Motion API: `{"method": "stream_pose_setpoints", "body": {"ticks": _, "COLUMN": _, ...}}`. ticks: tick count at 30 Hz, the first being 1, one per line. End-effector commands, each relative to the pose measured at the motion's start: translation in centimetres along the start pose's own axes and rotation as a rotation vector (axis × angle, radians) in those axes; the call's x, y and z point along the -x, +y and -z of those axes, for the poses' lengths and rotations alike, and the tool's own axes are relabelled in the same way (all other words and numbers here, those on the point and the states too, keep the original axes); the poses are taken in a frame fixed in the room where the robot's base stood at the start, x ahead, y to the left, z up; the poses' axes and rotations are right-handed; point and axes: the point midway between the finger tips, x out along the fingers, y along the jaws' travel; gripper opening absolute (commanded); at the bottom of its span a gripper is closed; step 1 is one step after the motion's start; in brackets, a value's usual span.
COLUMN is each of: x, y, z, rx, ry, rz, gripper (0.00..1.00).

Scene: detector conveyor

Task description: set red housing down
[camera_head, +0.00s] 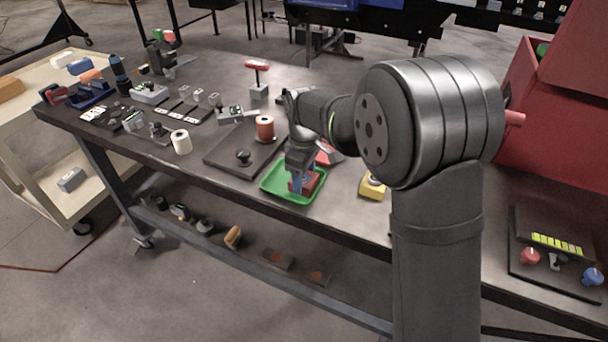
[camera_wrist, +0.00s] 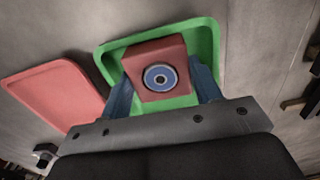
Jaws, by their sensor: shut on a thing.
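The red housing (camera_wrist: 137,62) is a red block with a round blue and silver disc on its face. My gripper (camera_wrist: 162,88) is shut on it, with one blue finger on each side. In the head view the housing (camera_head: 309,182) shows low in my gripper (camera_head: 303,180), over the green tray (camera_head: 270,182). The green tray (camera_wrist: 210,38) lies behind the housing in the wrist view. I cannot tell whether the housing touches the tray floor.
A red tray (camera_wrist: 52,92) lies beside the green one. A yellow block (camera_head: 372,188) stands to the right on the table. A dark plate with a black knob (camera_head: 243,157) and a red spool (camera_head: 265,128) are to the left. My arm hides part of the table.

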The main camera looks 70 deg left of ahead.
Motion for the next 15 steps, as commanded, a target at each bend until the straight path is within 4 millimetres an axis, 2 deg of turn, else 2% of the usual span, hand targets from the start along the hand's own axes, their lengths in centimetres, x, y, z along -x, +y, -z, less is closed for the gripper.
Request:
{"method": "stream_pose_setpoints", "body": {"ticks": 8, "x": -0.11, "y": 0.04, "z": 0.01, "rx": 0.000, "ry": 0.001, "rz": -0.001, "gripper": 0.19}}
{"method": "stream_pose_setpoints", "body": {"ticks": 9, "x": -0.24, "y": 0.02, "z": 0.00, "rx": 0.000, "ry": 0.000, "rz": 0.000, "gripper": 0.60}}
{"method": "stream_pose_setpoints", "body": {"ticks": 12, "x": -0.19, "y": 0.03, "z": 0.00, "rx": 0.000, "ry": 0.001, "rz": -0.001, "gripper": 0.79}}
{"method": "stream_pose_setpoints", "body": {"ticks": 15, "x": -0.19, "y": 0.03, "z": 0.00, "rx": 0.000, "ry": 0.001, "rz": -0.001, "gripper": 0.80}}
